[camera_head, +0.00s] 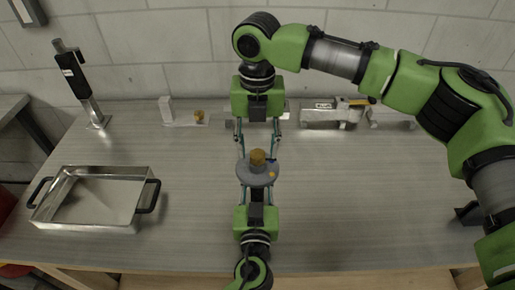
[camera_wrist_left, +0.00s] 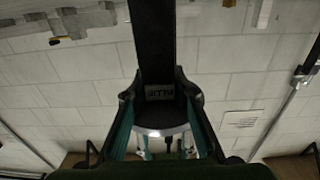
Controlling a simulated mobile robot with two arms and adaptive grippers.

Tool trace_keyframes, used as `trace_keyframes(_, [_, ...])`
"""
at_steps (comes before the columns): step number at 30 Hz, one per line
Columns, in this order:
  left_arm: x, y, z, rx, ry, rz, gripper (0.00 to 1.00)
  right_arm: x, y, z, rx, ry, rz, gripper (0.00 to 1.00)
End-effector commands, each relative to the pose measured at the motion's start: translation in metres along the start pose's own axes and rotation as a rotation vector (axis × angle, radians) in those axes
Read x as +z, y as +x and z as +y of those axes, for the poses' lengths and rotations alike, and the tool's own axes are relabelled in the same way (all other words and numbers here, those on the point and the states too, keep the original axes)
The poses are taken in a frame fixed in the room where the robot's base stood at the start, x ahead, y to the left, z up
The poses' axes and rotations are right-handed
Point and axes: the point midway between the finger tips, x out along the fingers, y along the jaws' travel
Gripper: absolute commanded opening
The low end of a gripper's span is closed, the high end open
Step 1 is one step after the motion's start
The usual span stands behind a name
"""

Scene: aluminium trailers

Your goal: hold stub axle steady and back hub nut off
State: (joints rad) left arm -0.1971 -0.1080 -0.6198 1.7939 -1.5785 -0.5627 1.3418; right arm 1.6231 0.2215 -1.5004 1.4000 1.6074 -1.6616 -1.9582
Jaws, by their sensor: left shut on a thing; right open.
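The stub axle (camera_head: 248,177) shows as a grey round flange in the middle of the bench in the head view. The brass-coloured hub nut (camera_head: 257,157) sits on top at its centre. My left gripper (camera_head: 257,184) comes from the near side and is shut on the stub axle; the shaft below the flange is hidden. In the left wrist view a grey rim (camera_wrist_left: 163,131) shows between the left fingers (camera_wrist_left: 162,115). My right gripper (camera_head: 258,143) reaches in from the far side, open, its fingers just behind the nut; I cannot tell whether they touch it.
A metal tray (camera_head: 133,223) with black handles stands at the left. Behind it is a metal post (camera_head: 96,113) with a black grip. At the back are a small bracket with a brass piece (camera_head: 199,116) and a metal coupling (camera_head: 333,115).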

Motion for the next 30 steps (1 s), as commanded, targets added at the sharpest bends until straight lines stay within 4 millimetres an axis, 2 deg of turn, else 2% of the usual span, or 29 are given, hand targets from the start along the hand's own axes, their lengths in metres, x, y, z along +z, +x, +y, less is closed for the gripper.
trace_keyframes(4, [-0.0002,0.0003,-0.0007,-0.002,0.001,0.0,0.0,0.0,0.0098,0.0,0.0,0.0,-0.001,0.42])
trace_keyframes(13, [-0.0001,0.0003,-0.0007,-0.002,0.001,0.0,0.0,0.0001,0.0118,0.0001,0.001,0.0,-0.001,0.42])
trace_keyframes(17, [-0.0001,0.0003,-0.0007,-0.002,0.001,0.0,0.0,0.0001,0.0116,0.0001,0.001,0.0,-0.001,0.08])
trace_keyframes(18, [-0.0001,0.0003,-0.0007,-0.002,0.001,0.0,0.0,0.0001,0.0116,0.0001,0.001,0.0,-0.001,0.03])
trace_keyframes(30, [0.0,0.0003,-0.0007,-0.002,0.001,0.0,0.0,-0.0004,0.012,0.0005,0.002,0.051,0.001,0.03])
